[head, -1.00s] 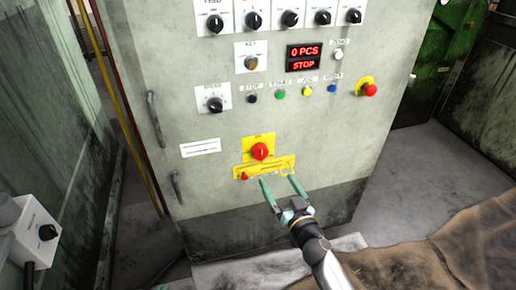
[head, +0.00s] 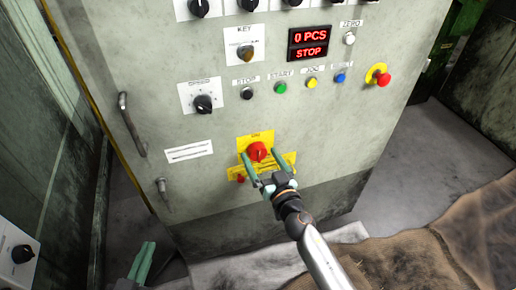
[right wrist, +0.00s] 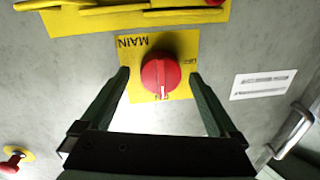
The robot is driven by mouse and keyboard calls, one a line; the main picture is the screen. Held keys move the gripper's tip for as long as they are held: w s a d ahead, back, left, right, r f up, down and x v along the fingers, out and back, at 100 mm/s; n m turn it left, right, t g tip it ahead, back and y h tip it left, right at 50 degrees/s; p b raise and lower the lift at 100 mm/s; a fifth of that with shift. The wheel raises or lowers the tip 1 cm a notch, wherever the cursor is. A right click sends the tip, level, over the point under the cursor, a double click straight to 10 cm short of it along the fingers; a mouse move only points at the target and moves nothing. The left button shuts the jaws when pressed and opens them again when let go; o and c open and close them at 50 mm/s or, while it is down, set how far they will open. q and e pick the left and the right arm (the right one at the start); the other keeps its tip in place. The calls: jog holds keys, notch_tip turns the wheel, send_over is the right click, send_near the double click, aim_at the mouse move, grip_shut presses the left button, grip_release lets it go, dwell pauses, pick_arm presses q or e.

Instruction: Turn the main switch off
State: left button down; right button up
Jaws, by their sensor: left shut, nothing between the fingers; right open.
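The main switch is a round red knob (head: 257,152) on a yellow plate (head: 243,143) low on the grey cabinet front. In the right wrist view the knob (right wrist: 160,70) is large, and its white mark points to the small lettering at the plate's lower edge, which seems to read ON. My right gripper (head: 260,158) is open, with one finger on each side of the knob. In the right wrist view both fingers look apart from it; their depth is hard to judge. My left gripper (head: 147,262) is shut and empty at the lower left, away from the switch.
Above are a speed dial (head: 203,103), a key switch (head: 245,50), several small buttons, a display (head: 309,43) reading 0 PCS and STOP, and a red emergency button (head: 382,79). Handles (head: 131,124) stick out at the left. A yellow strip with a small red part lies below the knob.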

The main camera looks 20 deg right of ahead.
jog(key=shift+w, duration=0.3)
jog(key=c, duration=1.4)
